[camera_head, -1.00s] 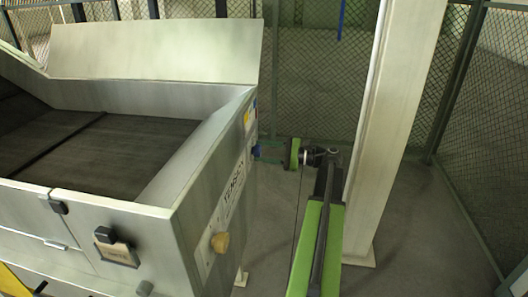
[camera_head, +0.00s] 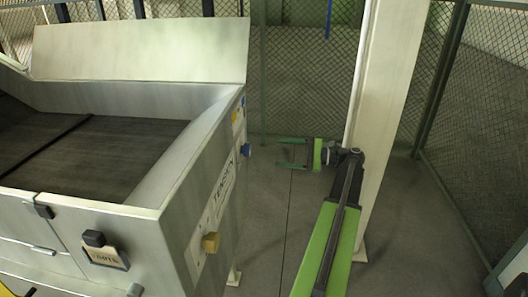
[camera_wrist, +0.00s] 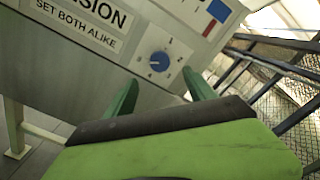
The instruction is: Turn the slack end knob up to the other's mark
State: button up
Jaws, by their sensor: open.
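The blue knob (camera_head: 245,150) is on the far part of the machine's right side panel. In the wrist view the blue knob (camera_wrist: 159,64) sits on a white dial plate with small marks; which mark it points to is too small to read. The yellow knob (camera_head: 210,242) is on the near part of the same panel; its dial marks cannot be read. My gripper (camera_head: 279,152) is open and empty, to the right of the blue knob and apart from it. In the wrist view its green fingers (camera_wrist: 160,77) frame the blue knob from either side.
A sign (camera_wrist: 82,20) reading "...SION, SET BOTH ALIKE" lies between the knobs. A pale post (camera_head: 388,120) stands close behind my arm. Mesh fencing (camera_head: 305,70) closes the back and right. Floor beside the panel is clear.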

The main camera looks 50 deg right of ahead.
jog(key=v, duration=0.6)
dwell(0.3)
